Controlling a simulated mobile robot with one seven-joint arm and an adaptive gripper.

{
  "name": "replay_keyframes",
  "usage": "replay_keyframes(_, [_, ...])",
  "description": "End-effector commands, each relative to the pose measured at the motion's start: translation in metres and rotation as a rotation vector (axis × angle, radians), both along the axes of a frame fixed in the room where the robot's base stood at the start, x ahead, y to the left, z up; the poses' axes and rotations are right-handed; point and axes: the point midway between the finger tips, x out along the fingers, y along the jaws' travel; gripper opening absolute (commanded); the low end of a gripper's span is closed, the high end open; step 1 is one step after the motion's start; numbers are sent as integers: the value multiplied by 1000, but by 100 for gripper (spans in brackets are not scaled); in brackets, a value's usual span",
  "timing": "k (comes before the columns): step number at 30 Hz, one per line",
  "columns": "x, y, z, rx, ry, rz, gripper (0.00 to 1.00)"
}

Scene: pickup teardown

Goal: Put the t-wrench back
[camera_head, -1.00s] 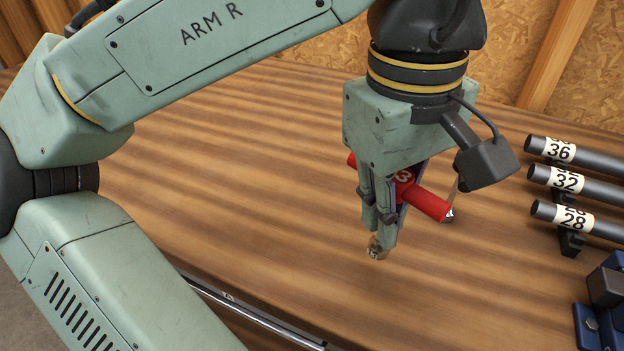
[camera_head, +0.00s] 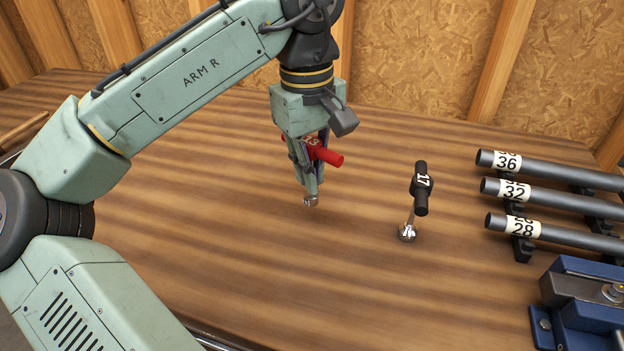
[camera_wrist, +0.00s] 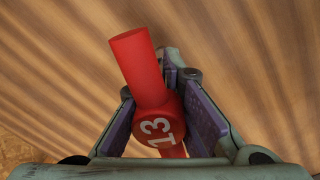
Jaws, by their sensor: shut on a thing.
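A red t-wrench marked 13 (camera_head: 328,156) is in my gripper (camera_head: 310,180), which is shut on it below the crossbar. The red handle also shows in the wrist view (camera_wrist: 138,65), between the two finger pads of my gripper (camera_wrist: 165,115). Its metal socket end (camera_head: 311,201) points down below the fingertips. I cannot tell whether it touches the bench. A black t-wrench marked 17 (camera_head: 421,190) stands to the right of my gripper, upright on its socket end, apart from the fingers.
Grey tubes marked 36 (camera_head: 545,167), 32 (camera_head: 550,195) and 28 (camera_head: 560,234) lie on black holders at the right. A blue vise (camera_head: 575,300) stands at the front right. The wooden bench (camera_head: 270,255) is clear around the gripper. A board wall (camera_head: 420,70) is behind.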

Motion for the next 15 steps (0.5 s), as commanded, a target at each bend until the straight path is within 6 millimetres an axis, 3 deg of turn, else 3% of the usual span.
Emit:
replay_keyframes(6, [-1, 0, -27, -1, 1, 1, 0])
replay_keyframes(15, [-1, 0, -31, -2, 0, 1, 0])
